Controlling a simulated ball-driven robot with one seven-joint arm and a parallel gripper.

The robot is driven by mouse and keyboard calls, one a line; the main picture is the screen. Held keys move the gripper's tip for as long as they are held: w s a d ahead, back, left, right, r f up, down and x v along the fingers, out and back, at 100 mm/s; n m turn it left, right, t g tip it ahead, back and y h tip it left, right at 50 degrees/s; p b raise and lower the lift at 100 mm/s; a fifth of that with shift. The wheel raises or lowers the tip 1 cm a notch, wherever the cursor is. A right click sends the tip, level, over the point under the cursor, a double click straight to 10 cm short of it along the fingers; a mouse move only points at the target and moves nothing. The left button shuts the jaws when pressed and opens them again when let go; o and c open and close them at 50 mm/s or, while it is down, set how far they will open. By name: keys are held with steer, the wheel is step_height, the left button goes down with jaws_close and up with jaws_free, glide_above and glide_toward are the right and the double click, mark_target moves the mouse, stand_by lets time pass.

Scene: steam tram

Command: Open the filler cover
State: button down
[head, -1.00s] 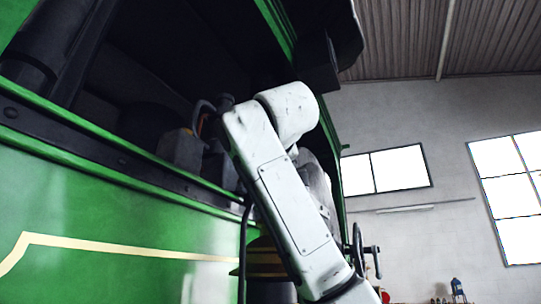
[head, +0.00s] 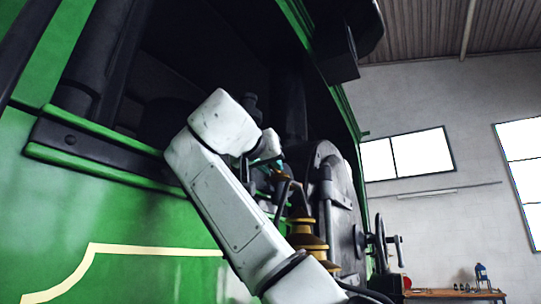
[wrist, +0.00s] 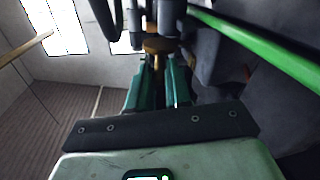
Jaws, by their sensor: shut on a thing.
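My gripper (head: 281,172) is partly hidden behind my white arm in the head view, beside the tram's dark front end. In the wrist view its two teal fingers (wrist: 159,66) are closed on a slim brass-coloured part (wrist: 157,47). This part has a wider rounded piece beyond the fingertips. In the head view a stepped brass fitting (head: 305,238) stands just below and right of my gripper. I cannot tell which piece is the filler cover, or whether it is open.
The green tram side (head: 130,210) is close on the left. A dark round door (head: 335,205) and a handwheel (head: 380,243) are right of the gripper. A green rail (wrist: 262,48) runs close by in the wrist view. A workbench (head: 440,294) stands far right.

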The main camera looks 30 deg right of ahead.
steer(key=shift+w+d, duration=0.1)
steer(key=c, duration=1.5)
jaws_free()
steer(key=o, duration=0.3)
steer(key=shift+w+d, duration=0.15)
steer(key=shift+o, duration=0.7)
steer(key=b+v, duration=0.4)
steer(key=v, duration=0.7)
